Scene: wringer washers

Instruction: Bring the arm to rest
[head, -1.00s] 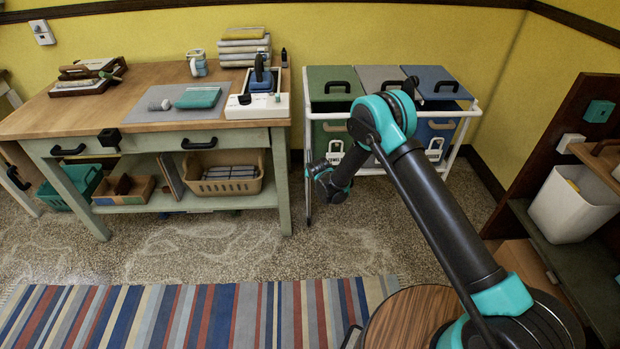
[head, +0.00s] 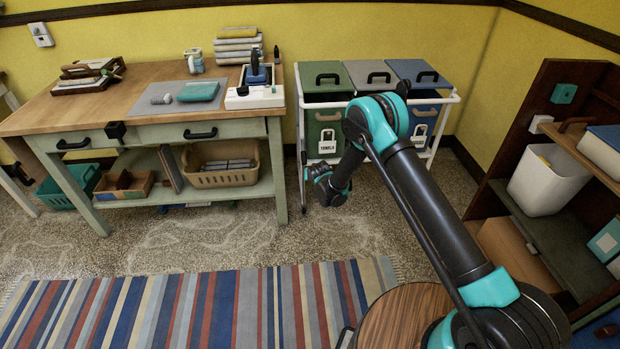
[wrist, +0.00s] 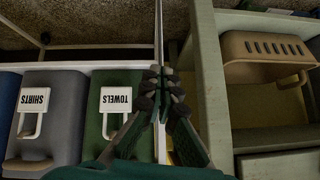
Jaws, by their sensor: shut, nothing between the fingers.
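My arm reaches out from the lower right of the head view, bends at a teal elbow and folds back down. My gripper (head: 322,186) hangs low in front of the bin cart's left side, clear of the floor. In the wrist view my gripper (wrist: 163,78) has its dark fingertips together with nothing held. A thin white post lies in line with the fingers there; I cannot tell whether they touch it. The green bin with the TOWELS tag (wrist: 116,100) is just left of the fingers.
The white-framed bin cart (head: 303,146) stands beside the wooden workbench (head: 60,112). A tan basket (head: 221,178) sits on the bench's lower shelf. A dark shelf unit (head: 560,228) is at the right, and a round wooden top (head: 400,315) lies below my arm. The striped rug (head: 200,310) is clear.

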